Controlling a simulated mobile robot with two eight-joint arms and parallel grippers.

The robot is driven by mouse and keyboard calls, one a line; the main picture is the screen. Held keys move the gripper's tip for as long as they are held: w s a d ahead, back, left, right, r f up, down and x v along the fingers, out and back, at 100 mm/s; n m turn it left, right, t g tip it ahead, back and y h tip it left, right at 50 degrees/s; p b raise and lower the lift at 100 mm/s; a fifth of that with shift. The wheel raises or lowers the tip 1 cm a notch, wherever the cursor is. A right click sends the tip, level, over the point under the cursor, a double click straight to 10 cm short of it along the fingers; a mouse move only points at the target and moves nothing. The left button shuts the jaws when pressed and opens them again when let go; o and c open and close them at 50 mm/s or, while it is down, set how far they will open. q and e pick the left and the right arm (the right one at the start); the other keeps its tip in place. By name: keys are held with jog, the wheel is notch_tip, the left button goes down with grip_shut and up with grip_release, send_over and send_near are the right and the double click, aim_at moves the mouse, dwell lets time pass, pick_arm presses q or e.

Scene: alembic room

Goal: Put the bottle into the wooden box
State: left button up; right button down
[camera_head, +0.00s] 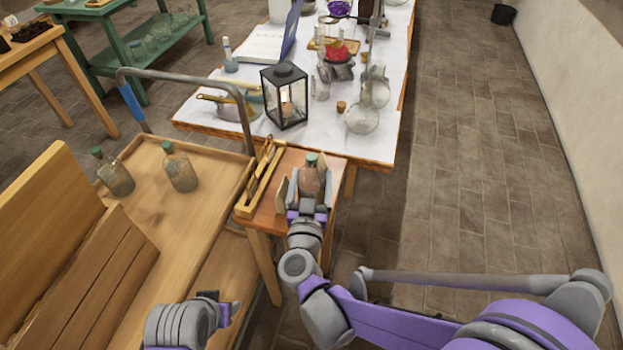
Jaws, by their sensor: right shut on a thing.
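Pale wooden panels (281,196) show on both sides of the gripper and look like walls of the wooden box, mostly hidden behind the gripper. I cannot tell whether the bottle is inside it or above it. My left gripper (228,312) is low in the picture, partly seen and away from these things; its opening is unclear.
Two green-stoppered bottles (180,171) stand on a wooden cart (150,225) with a metal handle. A narrow wooden rack (258,181) sits left of the gripper. Behind is a white-topped table (215,115) with a lantern (284,97) and glassware. The floor at right is clear.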

jog(key=shift+f, duration=0.15)
grip_release()
jog(key=shift+r, duration=0.25)
jog(key=s+a, duration=0.1)
jog(key=s, duration=1.1)
jog(key=shift+a, duration=0.2)
